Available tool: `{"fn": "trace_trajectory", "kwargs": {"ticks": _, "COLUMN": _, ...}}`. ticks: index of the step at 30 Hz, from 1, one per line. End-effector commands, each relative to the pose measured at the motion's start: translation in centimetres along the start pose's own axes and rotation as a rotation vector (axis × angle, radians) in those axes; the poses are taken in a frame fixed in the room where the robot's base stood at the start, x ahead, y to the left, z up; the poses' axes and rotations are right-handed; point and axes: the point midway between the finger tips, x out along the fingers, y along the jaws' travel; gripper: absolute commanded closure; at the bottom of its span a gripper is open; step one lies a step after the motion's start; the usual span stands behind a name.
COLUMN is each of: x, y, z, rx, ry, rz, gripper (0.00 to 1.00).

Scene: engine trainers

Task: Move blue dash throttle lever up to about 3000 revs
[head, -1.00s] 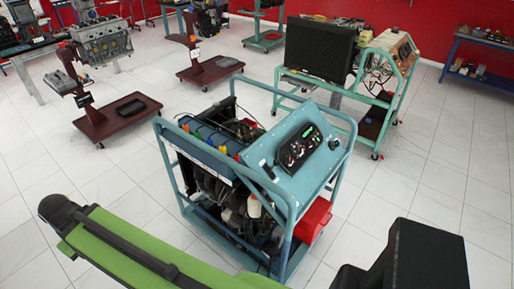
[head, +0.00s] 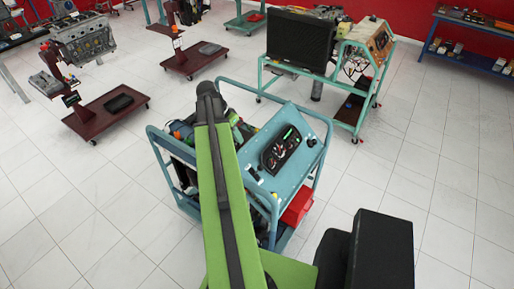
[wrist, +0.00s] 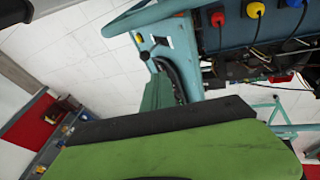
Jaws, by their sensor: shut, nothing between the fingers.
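The blue dash panel (head: 292,177) tops the engine trainer in the middle of the head view. A black gauge cluster (head: 280,151) with a green-lit display sits on it; the readings are too small to make out. A small dark control (head: 254,172) stands near the panel's left edge, and a dark knob (head: 312,142) is at its right. I cannot tell which is the throttle lever or how it is set. My green arm reaches across the trainer's left side and hides part of the engine. No gripper fingers can be made out in either view.
The blue trainer frame (head: 237,88) has raised rails around the engine. Red, yellow and blue caps (wrist: 254,10) and cables show close by in the wrist view. A red box (head: 298,207) hangs low at the right.

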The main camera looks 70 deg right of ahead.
Motion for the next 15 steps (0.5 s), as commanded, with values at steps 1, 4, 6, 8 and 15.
{"fn": "trace_trajectory", "kwargs": {"ticks": 1, "x": -0.1, "y": 0.7, "z": -0.9, "rx": 0.027, "ry": -0.001, "rz": 0.007, "gripper": 1.00}}
{"fn": "trace_trajectory", "kwargs": {"ticks": 4, "x": 0.3, "y": 1.1, "z": -1.3, "rx": 0.044, "ry": -0.001, "rz": 0.012, "gripper": 1.00}}
{"fn": "trace_trajectory", "kwargs": {"ticks": 6, "x": 0.5, "y": 1.0, "z": -1.2, "rx": 0.043, "ry": -0.001, "rz": 0.012, "gripper": 1.00}}
{"fn": "trace_trajectory", "kwargs": {"ticks": 8, "x": 0.7, "y": 1.0, "z": -1.2, "rx": 0.042, "ry": -0.001, "rz": 0.012, "gripper": 1.00}}
{"fn": "trace_trajectory", "kwargs": {"ticks": 15, "x": 4.0, "y": 0.8, "z": -1.0, "rx": 0.042, "ry": -0.001, "rz": 0.012, "gripper": 1.00}}
